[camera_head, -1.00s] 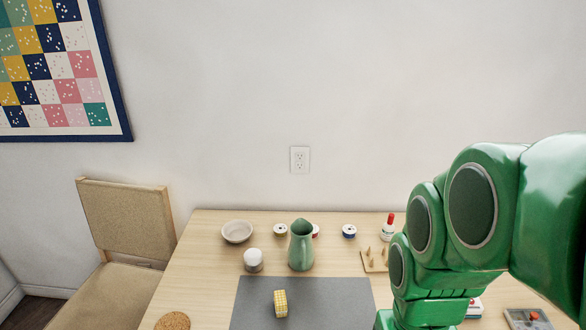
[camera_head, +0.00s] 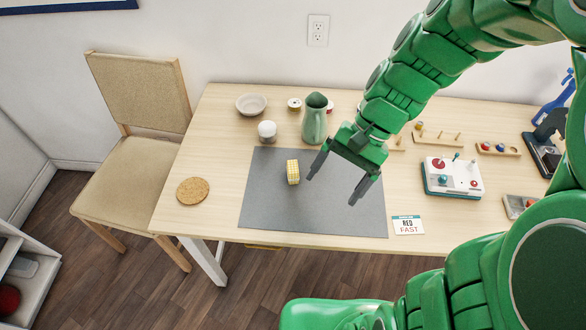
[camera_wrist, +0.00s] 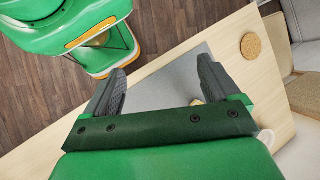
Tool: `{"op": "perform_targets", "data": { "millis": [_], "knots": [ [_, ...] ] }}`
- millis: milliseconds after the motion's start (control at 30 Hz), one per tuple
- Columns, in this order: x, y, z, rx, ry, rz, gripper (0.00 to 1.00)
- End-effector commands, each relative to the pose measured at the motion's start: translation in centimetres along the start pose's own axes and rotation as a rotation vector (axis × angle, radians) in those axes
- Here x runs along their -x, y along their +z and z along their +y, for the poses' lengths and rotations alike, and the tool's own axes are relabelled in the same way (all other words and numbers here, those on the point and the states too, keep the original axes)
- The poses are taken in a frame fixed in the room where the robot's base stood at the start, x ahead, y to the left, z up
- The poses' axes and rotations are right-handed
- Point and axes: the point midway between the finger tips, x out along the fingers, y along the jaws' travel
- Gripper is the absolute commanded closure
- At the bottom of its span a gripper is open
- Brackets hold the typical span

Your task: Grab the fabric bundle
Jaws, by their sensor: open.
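The fabric bundle (camera_head: 293,172) is a small yellow checked block standing on the grey mat (camera_head: 270,215). In the head view my gripper (camera_head: 334,190) is open and empty, pointing down over the mat to the right of the bundle. Its left finger is the nearer one, with a gap between it and the bundle. In the wrist view the open gripper (camera_wrist: 160,85) has the mat (camera_wrist: 165,85) between and beyond its fingers. A small pale patch shows beside the right finger there; I cannot tell if it is the bundle.
A green pitcher (camera_head: 314,120), a white-topped jar (camera_head: 267,131) and a bowl (camera_head: 251,104) stand behind the mat. A cork coaster (camera_head: 192,191) lies left. A red-and-white device (camera_head: 453,177) and a RED FAST card (camera_head: 407,225) are right. The mat's front left is clear.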

Motion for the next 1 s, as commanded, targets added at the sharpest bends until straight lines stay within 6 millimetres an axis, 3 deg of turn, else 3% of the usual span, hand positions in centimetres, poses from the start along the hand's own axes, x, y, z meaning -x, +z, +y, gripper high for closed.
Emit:
{"op": "perform_targets", "data": {
  "millis": [533,1000],
  "knots": [
    [-2.9,-8.1,-4.7,-0.241,-0.216,-0.174,0.11],
    [-6.2,-16.1,-6.6,-0.49,-0.385,-0.311,0.11]
  ]
}}
